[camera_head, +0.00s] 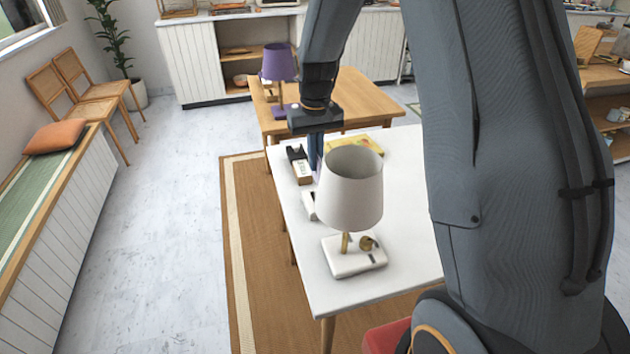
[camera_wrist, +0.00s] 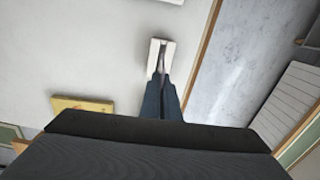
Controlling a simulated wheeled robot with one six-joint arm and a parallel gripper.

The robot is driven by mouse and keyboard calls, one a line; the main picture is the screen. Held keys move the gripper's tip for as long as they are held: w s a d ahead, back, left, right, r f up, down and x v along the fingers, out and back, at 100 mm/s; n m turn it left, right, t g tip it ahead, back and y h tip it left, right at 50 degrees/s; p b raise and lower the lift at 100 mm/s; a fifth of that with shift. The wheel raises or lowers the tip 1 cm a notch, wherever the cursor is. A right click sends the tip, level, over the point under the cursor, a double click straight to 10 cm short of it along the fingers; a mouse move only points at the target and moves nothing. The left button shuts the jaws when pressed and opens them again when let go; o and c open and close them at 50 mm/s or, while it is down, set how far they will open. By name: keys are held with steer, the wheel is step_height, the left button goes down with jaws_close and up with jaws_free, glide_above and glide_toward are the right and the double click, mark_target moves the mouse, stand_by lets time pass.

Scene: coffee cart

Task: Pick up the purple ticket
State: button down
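I cannot make out the purple ticket for certain. A thin lilac sliver (camera_head: 318,174) shows just under my gripper in the head view, and I cannot tell if it is a ticket. My gripper (camera_head: 316,157) points down over the far left part of the white table (camera_head: 405,218). In the wrist view my gripper (camera_wrist: 161,78) has its two dark fingers close together, with a narrow pale strip between the tips. Whether the fingers hold anything is unclear.
A white lamp (camera_head: 350,195) stands on the table, nearer me than my gripper. A small box with a dark top (camera_head: 301,172) is left of the fingers, and a yellow book (camera_head: 358,145) is right. A wooden table (camera_head: 365,97) with a purple lamp (camera_head: 279,65) stands behind.

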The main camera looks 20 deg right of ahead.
step_height(320, 180, up, 23)
steer(key=p, duration=0.2)
stand_by(0.7)
steer(key=shift+s+f, duration=0.1)
